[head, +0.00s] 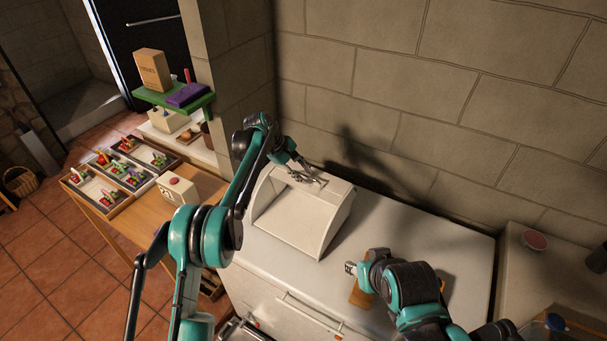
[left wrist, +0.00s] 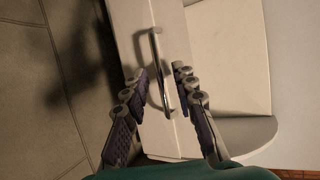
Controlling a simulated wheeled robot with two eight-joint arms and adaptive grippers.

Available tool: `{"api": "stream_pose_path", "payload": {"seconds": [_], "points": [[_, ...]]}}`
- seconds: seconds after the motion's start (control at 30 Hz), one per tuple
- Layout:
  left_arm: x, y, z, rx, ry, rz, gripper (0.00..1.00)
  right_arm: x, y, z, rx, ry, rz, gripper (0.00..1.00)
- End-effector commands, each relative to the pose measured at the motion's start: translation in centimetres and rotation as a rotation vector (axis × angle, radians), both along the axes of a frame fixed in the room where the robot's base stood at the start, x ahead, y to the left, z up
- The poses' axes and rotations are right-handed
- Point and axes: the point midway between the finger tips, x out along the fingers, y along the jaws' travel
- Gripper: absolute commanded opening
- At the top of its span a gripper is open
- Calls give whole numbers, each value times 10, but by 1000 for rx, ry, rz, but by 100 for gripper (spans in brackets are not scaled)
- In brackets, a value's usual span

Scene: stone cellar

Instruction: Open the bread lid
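The white bread bin (head: 292,222) stands on the white counter against the wall. Its front looks open, and its lid (left wrist: 141,42), with a metal bar handle (left wrist: 160,72), appears to lie up along the top. My left gripper (head: 308,181) is over the top edge of the bin. In the left wrist view its two fingers (left wrist: 159,82) are apart, one on each side of the handle. Contact with the bar is not clear. My right gripper (head: 351,268) is low over the counter, right of the bin, mostly hidden by its own arm.
A brown board (head: 361,295) lies on the counter (head: 455,250) under my right arm. A wooden table at the left holds sectioned trays (head: 105,190) and a box with a red button (head: 176,188). A green shelf (head: 172,97) carries a carton. The stone wall is close behind the bin.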

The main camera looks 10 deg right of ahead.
Motion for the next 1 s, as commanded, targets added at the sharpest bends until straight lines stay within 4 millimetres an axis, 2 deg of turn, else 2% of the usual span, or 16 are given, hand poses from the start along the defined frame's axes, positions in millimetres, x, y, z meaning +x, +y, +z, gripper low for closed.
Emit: {"api": "stream_pose_path", "payload": {"seconds": [0.4, 0.53, 0.7, 1.0], "points": [[-3, 43, 71, 0, 1, 2, 27, 0, 0, 0, 0, 0, 0, 40], [-3, 54, 88, 0, -1, 2, 27, 0, 0, 0, 0, 0, 0, 40], [-4, 59, 97, 0, 0, 0, 27, 0, 0, 0, 0, 0, 0, 40], [-4, 60, 98, 0, 0, 0, 27, 0, 0, 0, 0, 0, 0, 40]]}}
